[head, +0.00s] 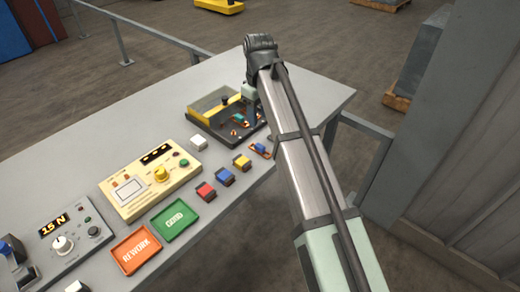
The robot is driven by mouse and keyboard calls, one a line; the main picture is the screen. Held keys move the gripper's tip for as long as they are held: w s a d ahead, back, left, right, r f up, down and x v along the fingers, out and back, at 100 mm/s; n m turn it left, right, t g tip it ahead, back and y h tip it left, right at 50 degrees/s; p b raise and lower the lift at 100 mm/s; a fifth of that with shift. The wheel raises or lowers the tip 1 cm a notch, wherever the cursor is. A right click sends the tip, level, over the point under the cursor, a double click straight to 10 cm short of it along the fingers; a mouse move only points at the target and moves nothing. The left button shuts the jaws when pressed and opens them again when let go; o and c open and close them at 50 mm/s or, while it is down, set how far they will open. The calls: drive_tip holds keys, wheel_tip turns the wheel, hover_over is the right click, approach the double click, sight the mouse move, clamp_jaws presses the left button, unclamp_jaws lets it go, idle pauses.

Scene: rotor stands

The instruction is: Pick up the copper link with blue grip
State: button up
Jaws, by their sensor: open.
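A small copper-coloured piece with a blue middle (260,149) lies on the table near its right edge, just outside the dark tray. Inside the dark tray (200,133) are small orange-copper parts, with a teal-blue bit (238,119) among them; they are too small to tell apart. My gripper (253,122) points down over the right part of the tray, beside these parts, and is open. It is above and slightly left of the piece outside the tray. The arm and gripper hide part of the tray's right side.
Small white (199,143), yellow (242,162), blue (225,176) and red (206,191) blocks sit nearby. A cream control box (150,178), green GOOD tray (175,220) and orange REWORK tray (136,249) are further left.

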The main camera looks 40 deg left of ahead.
sight(260, 146)
drive_tip(key=f, duration=1.2)
drive_tip(key=shift+w+f, duration=0.25)
drive_tip(key=shift+f, duration=0.05)
drive_tip(key=shift+c, duration=0.3)
clamp_jaws()
